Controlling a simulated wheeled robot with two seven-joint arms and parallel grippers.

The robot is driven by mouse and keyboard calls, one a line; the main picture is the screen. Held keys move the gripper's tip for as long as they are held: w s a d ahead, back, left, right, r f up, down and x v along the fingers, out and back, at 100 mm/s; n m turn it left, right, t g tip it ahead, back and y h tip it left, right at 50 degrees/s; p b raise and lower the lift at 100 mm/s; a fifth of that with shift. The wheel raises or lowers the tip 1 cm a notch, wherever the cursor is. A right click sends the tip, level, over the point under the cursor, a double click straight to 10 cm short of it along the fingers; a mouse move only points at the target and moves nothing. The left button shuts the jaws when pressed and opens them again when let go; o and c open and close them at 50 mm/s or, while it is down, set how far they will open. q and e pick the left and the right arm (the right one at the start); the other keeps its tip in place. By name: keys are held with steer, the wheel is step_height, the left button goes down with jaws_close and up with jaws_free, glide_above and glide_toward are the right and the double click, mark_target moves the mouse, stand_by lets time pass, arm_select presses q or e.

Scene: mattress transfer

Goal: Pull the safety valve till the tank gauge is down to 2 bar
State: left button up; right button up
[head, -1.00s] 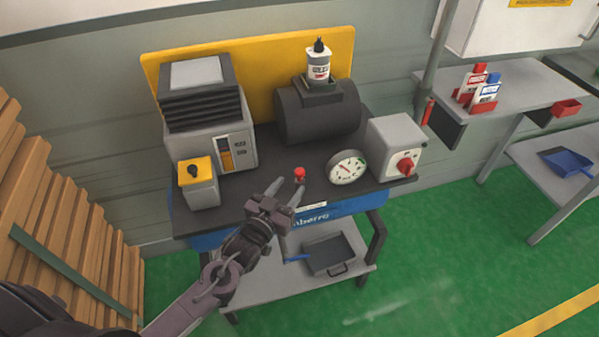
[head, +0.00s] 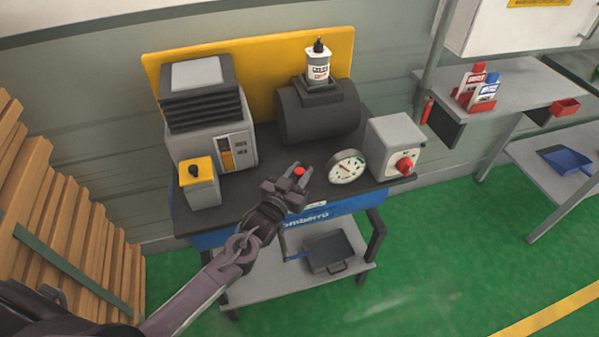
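The safety valve, a small red knob (head: 299,171), stands on the dark bench top. My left gripper (head: 300,172) reaches over the bench from the front, its two fingers apart on either side of the knob. Whether they touch it cannot be told. The lower part of the valve is hidden by the gripper. The round white tank gauge (head: 347,167) stands just right of the valve. The dark cylindrical tank (head: 318,115) lies behind the valve. My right gripper is not in view.
A grey box with a red switch (head: 394,148) stands right of the gauge. At left are a ribbed grey machine (head: 207,110) and a yellow-topped box (head: 198,182). A bottle (head: 318,65) stands on the tank. Wooden planks (head: 60,220) lean at far left.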

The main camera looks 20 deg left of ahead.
arm_select(q)
jaws_close()
steer(key=shift+r, duration=0.1)
steer(key=shift+r+p, duration=0.75)
steer(key=shift+f, duration=0.1)
steer(key=o, duration=0.7)
jaws_free()
